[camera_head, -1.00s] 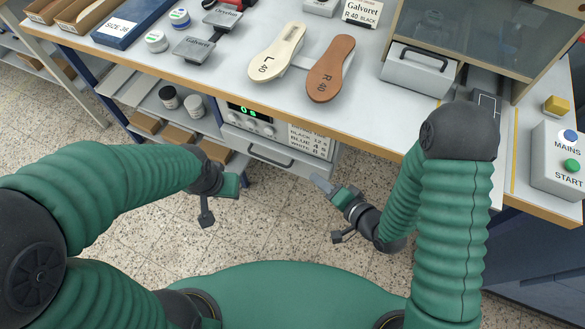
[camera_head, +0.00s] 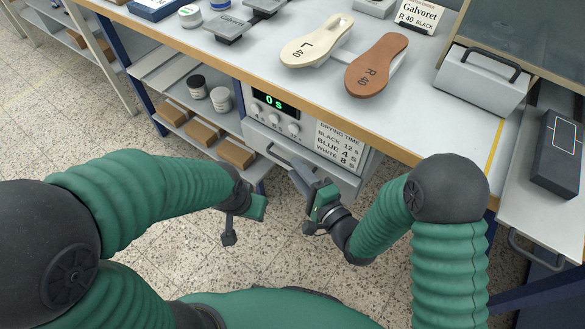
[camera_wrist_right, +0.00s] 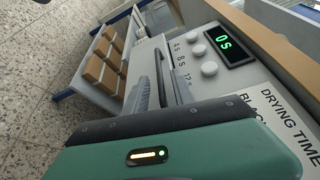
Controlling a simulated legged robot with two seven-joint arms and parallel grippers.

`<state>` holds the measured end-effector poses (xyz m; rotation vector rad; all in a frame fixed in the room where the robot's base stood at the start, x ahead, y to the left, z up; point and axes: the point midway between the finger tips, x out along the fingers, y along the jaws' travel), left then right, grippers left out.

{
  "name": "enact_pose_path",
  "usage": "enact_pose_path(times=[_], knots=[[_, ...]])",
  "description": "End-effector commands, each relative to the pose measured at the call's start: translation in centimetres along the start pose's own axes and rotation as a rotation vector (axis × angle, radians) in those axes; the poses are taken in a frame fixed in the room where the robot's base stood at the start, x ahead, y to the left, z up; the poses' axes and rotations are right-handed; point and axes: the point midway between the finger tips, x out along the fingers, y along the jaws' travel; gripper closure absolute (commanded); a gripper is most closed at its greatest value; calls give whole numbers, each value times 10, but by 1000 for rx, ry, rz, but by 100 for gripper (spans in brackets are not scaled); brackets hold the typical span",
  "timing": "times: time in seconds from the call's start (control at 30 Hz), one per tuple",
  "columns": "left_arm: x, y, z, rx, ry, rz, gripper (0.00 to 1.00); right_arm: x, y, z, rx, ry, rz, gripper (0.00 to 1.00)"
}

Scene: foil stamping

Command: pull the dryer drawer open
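The dryer (camera_head: 275,110) is built in under the bench, with a green display reading 0 s and several knobs. Its drawer (camera_head: 335,173) is below the panel, with a dark bar handle (camera_head: 278,155) on the pale front. My right gripper (camera_head: 302,180) is at the right part of this handle. In the right wrist view the grey fingers (camera_wrist_right: 158,92) reach along the handle (camera_wrist_right: 158,68), one on each side, with a gap showing; firm contact cannot be told.
A shelf with jars (camera_head: 220,99) and brown boxes (camera_head: 238,153) stands left of the dryer. The bench edge overhangs the drawer. The floor in front is free.

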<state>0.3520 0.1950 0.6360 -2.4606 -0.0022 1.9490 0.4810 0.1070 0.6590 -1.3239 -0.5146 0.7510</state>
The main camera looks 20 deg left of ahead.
Motion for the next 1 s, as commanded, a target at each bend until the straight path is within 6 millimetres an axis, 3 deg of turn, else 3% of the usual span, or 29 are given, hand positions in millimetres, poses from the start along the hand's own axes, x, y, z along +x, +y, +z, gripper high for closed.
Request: enact_pose_path(times=[0.2,0.47,0.7,1.0], knots=[[8,0,2,-1,0,0,64,27,0,-1,0,-1,-2,69],[8,0,2,0,0,0,64,29,0,-1,0,0,-1,69],[8,0,2,0,0,0,64,29,0,-1,0,-1,0,99],[8,0,2,0,0,0,64,29,1,0,1,-2,2,100]])
